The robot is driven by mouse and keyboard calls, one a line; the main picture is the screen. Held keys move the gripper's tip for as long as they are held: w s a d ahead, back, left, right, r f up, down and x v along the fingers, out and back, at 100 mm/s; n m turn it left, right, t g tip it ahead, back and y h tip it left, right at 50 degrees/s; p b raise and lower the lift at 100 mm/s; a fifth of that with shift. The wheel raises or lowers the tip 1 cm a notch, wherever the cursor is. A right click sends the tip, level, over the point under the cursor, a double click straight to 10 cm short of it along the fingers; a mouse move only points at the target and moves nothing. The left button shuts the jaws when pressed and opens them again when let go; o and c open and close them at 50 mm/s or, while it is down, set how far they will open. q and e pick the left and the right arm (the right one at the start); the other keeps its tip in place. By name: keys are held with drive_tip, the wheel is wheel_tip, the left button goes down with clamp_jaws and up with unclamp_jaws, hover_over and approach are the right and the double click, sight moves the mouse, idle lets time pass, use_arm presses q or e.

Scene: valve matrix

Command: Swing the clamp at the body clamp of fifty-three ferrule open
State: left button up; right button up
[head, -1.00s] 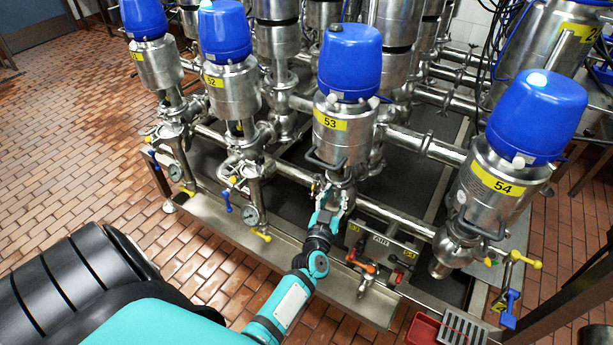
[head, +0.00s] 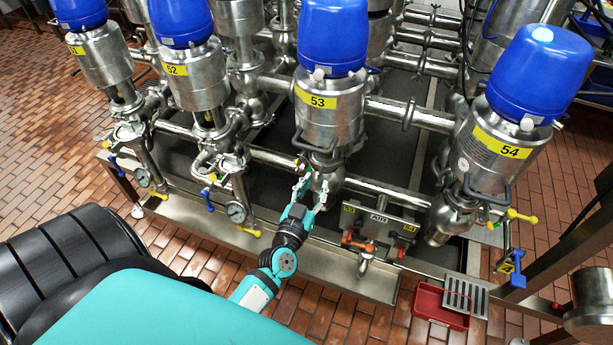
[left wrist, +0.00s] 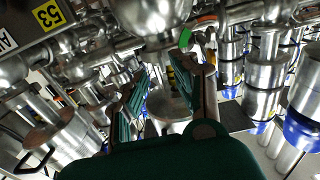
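Valve 53 (head: 331,105) has a blue cap, a steel body and a yellow 53 label. A dark loop handle (head: 316,148) sits at its lower front. Steel fittings continue below it; I cannot clearly make out the clamp there. My left gripper (head: 309,190) reaches up from below, just under valve 53, its two fingers apart. The left wrist view shows the fingers (left wrist: 158,88) spread with nothing visibly gripped; steel pipework lies beyond them. Whether a finger touches the fitting cannot be told. A yellow 53 plate (left wrist: 49,14) shows at its upper left. My right gripper is not in view.
Valve 52 (head: 194,75) stands to the left and valve 54 (head: 500,145) to the right. A small panel with red and orange handles (head: 372,228) is close right of the gripper. A red tray (head: 440,307) lies on the tiled floor at lower right.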

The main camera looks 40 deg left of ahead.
use_arm(q)
drive_tip(key=b+v, duration=0.1)
drive_tip(key=v, duration=1.2)
drive_tip(key=s+d+f+m+g+h, duration=0.1)
drive_tip(key=d+f+g+h, duration=0.1)
drive_tip(key=f, duration=0.6)
drive_tip(key=s+d+f+m+g+h, duration=0.1)
drive_tip(key=d+f+g, duration=0.1)
drive_tip(key=f, duration=0.7)
drive_tip(key=shift+s+d+h+p, duration=0.15)
drive_tip(key=shift+d+h+p, duration=0.2)
drive_tip(key=shift+d, duration=0.35)
